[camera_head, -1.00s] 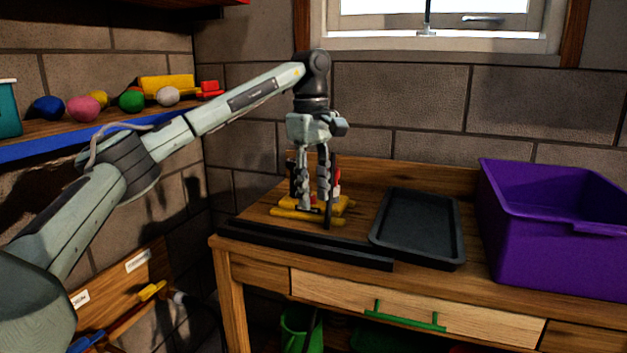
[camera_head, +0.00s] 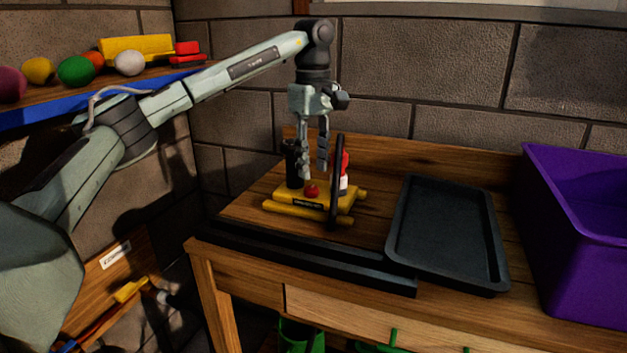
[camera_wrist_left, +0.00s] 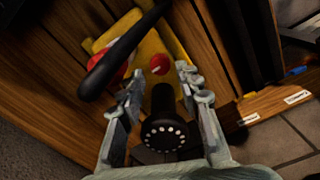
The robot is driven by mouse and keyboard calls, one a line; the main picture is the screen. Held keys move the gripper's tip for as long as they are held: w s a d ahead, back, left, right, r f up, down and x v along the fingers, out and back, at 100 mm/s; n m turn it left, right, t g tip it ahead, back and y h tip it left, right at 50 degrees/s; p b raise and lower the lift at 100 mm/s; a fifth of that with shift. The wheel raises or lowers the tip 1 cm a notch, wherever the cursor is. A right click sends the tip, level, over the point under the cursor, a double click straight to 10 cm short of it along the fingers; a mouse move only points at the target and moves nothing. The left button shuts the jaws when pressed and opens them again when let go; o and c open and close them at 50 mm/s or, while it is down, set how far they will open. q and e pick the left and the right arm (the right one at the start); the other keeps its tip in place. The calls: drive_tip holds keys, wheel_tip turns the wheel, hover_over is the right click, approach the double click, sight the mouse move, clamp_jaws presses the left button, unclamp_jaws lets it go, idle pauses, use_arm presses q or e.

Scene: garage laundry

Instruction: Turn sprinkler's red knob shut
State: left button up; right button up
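The sprinkler (camera_head: 297,197) has a yellow base and stands on the wooden workbench near its left end. Its small red knob (camera_head: 312,191) sits on top of the base at the front; it also shows in the left wrist view (camera_wrist_left: 160,64). A black nozzle head (camera_wrist_left: 164,128) with pale holes stands upright on the base. My left gripper (camera_head: 313,172) points down above the sprinkler, its fingers apart. In the left wrist view the fingers (camera_wrist_left: 158,90) are on either side of the nozzle head, with the knob just beyond the fingertips and nothing gripped. My right gripper is not in view.
A dark upright bar (camera_head: 336,185) stands at the sprinkler's right, with a red and white bottle (camera_head: 344,172) behind it. A black tray (camera_head: 448,232) and a purple bin (camera_head: 580,235) are farther right. Black strips (camera_head: 300,258) lie along the bench's front edge.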

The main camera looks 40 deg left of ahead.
sight(313, 189)
use_arm(q)
drive_tip(key=shift+f, duration=2.4)
drive_tip(key=shift+c, duration=0.2)
clamp_jaws()
